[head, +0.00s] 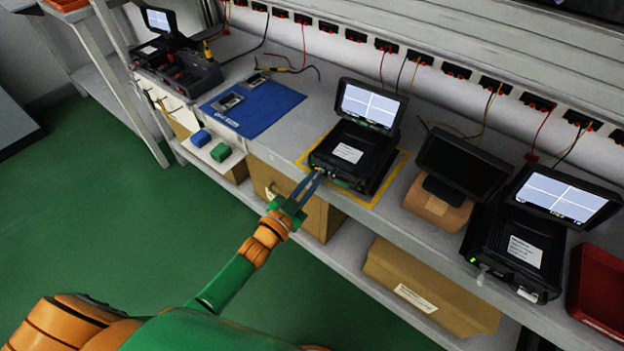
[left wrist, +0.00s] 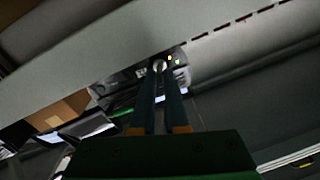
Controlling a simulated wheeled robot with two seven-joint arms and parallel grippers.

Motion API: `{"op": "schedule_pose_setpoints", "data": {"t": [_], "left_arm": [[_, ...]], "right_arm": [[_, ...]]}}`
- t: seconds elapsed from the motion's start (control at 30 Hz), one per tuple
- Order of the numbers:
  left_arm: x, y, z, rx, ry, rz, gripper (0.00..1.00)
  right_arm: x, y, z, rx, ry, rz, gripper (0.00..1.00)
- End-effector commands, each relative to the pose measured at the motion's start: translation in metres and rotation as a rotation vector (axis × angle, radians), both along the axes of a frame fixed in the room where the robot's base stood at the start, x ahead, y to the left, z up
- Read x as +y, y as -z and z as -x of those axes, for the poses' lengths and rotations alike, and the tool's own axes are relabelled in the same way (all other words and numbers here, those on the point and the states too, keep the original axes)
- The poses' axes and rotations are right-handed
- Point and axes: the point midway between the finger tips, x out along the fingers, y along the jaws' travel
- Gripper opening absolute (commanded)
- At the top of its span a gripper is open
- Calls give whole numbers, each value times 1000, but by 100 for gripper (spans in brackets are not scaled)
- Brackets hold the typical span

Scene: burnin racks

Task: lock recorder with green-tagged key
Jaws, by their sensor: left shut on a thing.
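A black recorder (head: 352,157) with its lit screen raised stands inside a yellow outline on the bench, and its front also shows in the left wrist view (left wrist: 178,70). My left gripper (head: 318,175) reaches its front left corner, fingers nearly together. In the left wrist view the fingertips (left wrist: 166,72) close on a small round pale piece, apparently the key (left wrist: 159,66), at the recorder's front. A small green piece (head: 340,183) shows low on the recorder's front; I cannot tell whether it is the key's tag. The key's shaft is hidden. My right gripper is not in view.
A second recorder (head: 527,229) with a lit screen stands at the right, beside a dark monitor (head: 460,166) and a red bin (head: 598,290). A blue mat (head: 262,112) lies left. Cardboard boxes (head: 425,292) sit on the lower shelf. The green floor in front is clear.

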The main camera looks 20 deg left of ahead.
Motion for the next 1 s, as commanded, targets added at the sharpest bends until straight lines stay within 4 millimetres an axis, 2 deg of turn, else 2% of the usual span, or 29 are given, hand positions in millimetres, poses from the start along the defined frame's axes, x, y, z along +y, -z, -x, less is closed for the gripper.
{"op": "schedule_pose_setpoints", "data": {"t": [0.43, 1.0], "left_arm": [[1, 1, 0, 113, 0, 408, 0], [4, 3, 0, 242, -1, 881, 0]], "right_arm": [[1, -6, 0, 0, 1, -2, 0], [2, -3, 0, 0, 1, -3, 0]]}}
